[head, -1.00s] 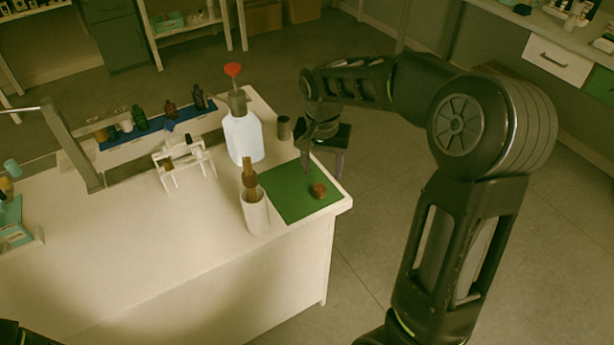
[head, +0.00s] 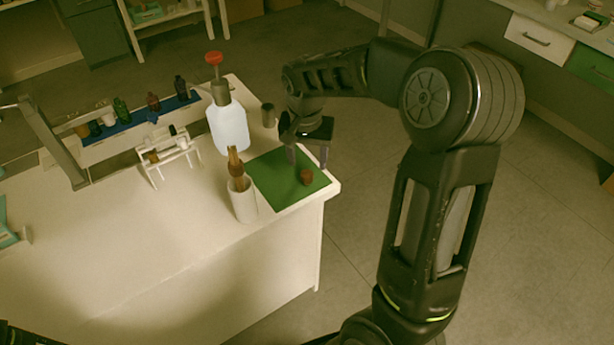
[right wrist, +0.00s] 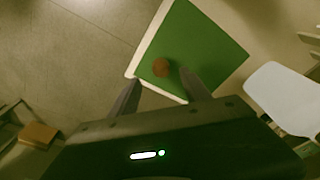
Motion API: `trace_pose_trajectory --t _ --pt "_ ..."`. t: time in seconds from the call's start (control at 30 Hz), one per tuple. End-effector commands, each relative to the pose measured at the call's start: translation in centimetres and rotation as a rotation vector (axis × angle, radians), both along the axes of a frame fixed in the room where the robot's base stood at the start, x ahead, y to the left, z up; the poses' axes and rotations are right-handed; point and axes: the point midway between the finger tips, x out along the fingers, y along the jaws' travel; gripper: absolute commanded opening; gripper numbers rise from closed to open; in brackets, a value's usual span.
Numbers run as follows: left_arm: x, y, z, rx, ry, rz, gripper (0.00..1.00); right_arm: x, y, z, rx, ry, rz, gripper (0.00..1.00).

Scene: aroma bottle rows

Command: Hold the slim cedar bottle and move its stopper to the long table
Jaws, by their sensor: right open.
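A small brown stopper-like piece (head: 306,177) lies on the green mat (head: 268,176) at the table's right corner. It also shows in the right wrist view (right wrist: 162,67). My right gripper (head: 308,157) is open and empty just above the mat, its fingers pointing down near the brown piece. In the right wrist view the fingertips (right wrist: 160,88) are apart, with the brown piece slightly beyond the gap between them. Several bottles, green (head: 121,109), reddish brown (head: 153,102) and dark (head: 181,88), stand on a blue strip. I cannot tell which is the slim cedar bottle. My left gripper is out of view.
A white cup (head: 242,203) holding brown sticks stands at the mat's left. A pale jug with a red top (head: 228,128) and a dark cylinder (head: 268,115) stand behind. A small white rack (head: 168,160) is further left. The front of the white table (head: 130,230) is clear.

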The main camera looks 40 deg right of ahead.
Motion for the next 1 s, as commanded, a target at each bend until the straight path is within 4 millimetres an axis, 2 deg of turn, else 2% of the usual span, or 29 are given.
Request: trace_pose_trajectory --t 0.43,1.0 --pt "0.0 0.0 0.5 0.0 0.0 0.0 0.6 0.5 -0.2 -5.0 0.0 0.003 0.001 0.56" --pt "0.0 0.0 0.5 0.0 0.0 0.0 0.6 0.6 -0.3 -5.1 0.0 0.001 0.0 0.56"
